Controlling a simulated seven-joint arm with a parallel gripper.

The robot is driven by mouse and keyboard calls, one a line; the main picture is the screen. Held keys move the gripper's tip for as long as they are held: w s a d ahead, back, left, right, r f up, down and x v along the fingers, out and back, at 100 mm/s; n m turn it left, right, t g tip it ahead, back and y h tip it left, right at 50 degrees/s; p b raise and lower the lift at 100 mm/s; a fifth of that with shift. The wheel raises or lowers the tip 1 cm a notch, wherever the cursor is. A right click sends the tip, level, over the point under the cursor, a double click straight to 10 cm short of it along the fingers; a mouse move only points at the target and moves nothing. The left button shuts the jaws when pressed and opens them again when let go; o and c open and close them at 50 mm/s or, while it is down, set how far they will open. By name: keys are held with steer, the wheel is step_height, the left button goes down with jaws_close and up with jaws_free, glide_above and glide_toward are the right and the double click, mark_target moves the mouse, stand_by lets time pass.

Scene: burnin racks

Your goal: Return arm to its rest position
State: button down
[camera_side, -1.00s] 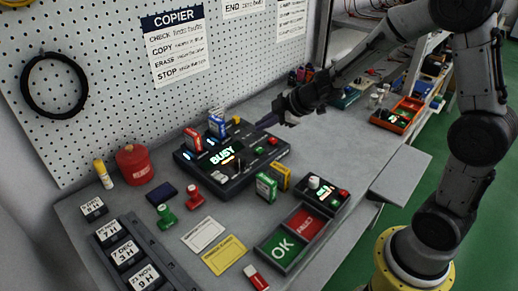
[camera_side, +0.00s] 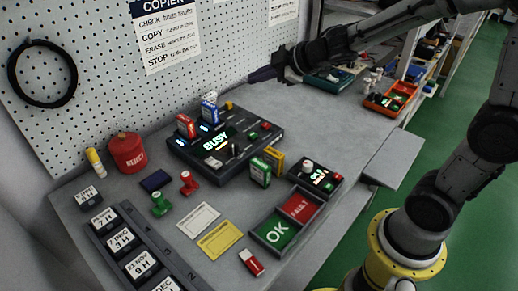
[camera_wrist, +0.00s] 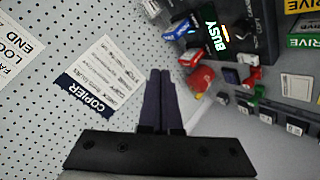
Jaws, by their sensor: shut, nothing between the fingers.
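My gripper (camera_side: 266,75) is raised above the back of the bench, near the pegboard, clear of everything below it. Its dark fingers (camera_wrist: 160,100) are together and empty in the wrist view. The black copier (camera_side: 237,160) stands on the bench below and in front of it. Its display reads BUSY, also seen in the wrist view (camera_wrist: 216,36). A red and a blue drive stand upright in its slots.
A green (camera_side: 260,172) and a yellow drive stand before the copier. The OK/FAULT tray (camera_side: 259,245) lies at the front. A red REJECT can (camera_side: 127,152) stands left. An orange bin (camera_side: 391,100) is at the right.

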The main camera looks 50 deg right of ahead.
steer(key=s+d+r+m+h, duration=0.2)
steer(key=s+r+m, duration=0.2)
steer(key=s, duration=0.3)
steer(key=s+d+r+m+h, duration=0.2)
steer(key=s+r+m, duration=0.1)
steer(key=s, duration=0.4)
steer(key=s+a+f+m+g+y, duration=0.1)
steer(key=s+a+f+m+g, duration=0.1)
steer(key=s, duration=0.5)
steer(key=s+a+f+m+g+y, duration=0.1)
steer(key=s+a+f+g, duration=0.1)
steer(key=s+f+g, duration=0.2)
steer(key=s+f, duration=0.2)
steer(key=s, duration=0.1)
steer(key=shift+s+a+f+m+y, duration=0.15)
steer(key=shift+a+f+m+y, duration=0.15)
steer(key=shift+f+m, duration=0.1)
